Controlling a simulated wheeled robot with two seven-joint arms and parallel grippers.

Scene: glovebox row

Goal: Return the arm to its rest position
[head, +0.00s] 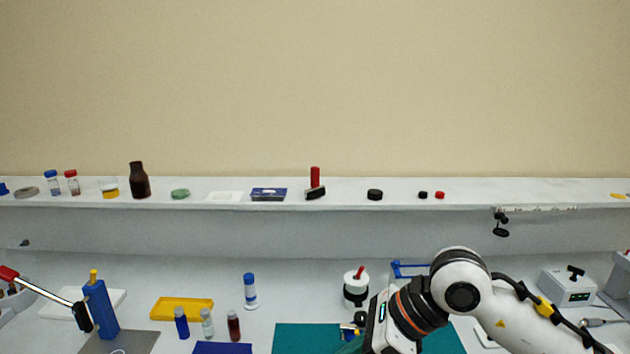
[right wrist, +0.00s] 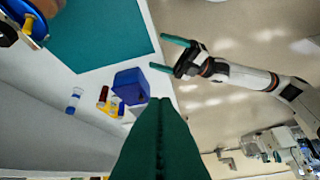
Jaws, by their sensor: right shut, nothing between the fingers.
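My right arm (head: 470,290) comes in from the right in the head view and bends down over the teal mat (head: 300,338); its fingertips are out of that frame. In the right wrist view my right gripper (right wrist: 159,108) is shut, its green fingers together with nothing between them. My left gripper (right wrist: 168,54) shows in the right wrist view with its two teal fingers apart and empty, beside the bench edge. It is not in the head view.
A white pot with a red handle (head: 356,288) and a blue bracket (head: 410,269) stand close to my right arm. A white device (head: 568,287) is at right. Vials, a yellow tray (head: 181,308) and a blue holder (head: 100,308) are at left. A shelf (head: 330,198) runs behind.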

